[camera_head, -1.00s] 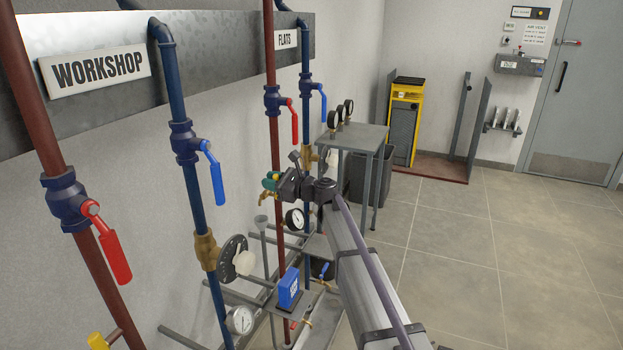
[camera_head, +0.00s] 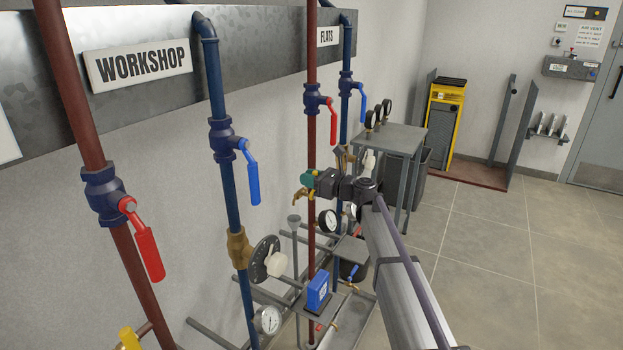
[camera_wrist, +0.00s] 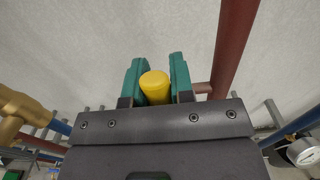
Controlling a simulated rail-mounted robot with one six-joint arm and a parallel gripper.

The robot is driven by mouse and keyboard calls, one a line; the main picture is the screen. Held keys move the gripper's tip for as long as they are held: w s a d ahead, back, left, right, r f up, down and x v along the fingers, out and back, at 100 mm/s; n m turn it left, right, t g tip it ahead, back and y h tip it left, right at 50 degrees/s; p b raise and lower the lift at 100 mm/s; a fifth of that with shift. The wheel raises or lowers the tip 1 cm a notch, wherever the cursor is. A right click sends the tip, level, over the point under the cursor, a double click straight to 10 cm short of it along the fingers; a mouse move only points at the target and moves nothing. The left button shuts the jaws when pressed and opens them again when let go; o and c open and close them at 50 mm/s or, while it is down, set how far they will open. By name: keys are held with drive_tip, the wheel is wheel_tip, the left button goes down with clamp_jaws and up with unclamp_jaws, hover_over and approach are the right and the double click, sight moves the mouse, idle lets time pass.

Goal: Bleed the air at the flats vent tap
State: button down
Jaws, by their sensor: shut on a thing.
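The yellow knob (camera_wrist: 155,86) shows between the two teal fingers of my gripper (camera_wrist: 154,68) in the wrist view. The fingers are shut on it, one on each side. In the head view my gripper (camera_head: 308,181) is at the red flats pipe (camera_head: 312,150), below the red-handled valve (camera_head: 318,104). A brass tap spout (camera_head: 303,196) shows just under the fingers. The knob itself is hidden by the fingers in the head view. The FLATS sign (camera_head: 328,36) is above.
A blue-handled valve (camera_head: 348,88) and a blue pipe stand close to the right of the flats pipe. Gauges, a blue box (camera_head: 318,290) and a funnel (camera_head: 294,222) are below. A grey table (camera_head: 395,138) stands behind my arm. The floor to the right is clear.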

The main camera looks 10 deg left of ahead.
drive_tip(key=c, duration=1)
unclamp_jaws()
drive_tip(key=v, duration=1)
drive_tip(key=shift+s+d, duration=0.15)
drive_tip(key=shift+d, duration=0.25)
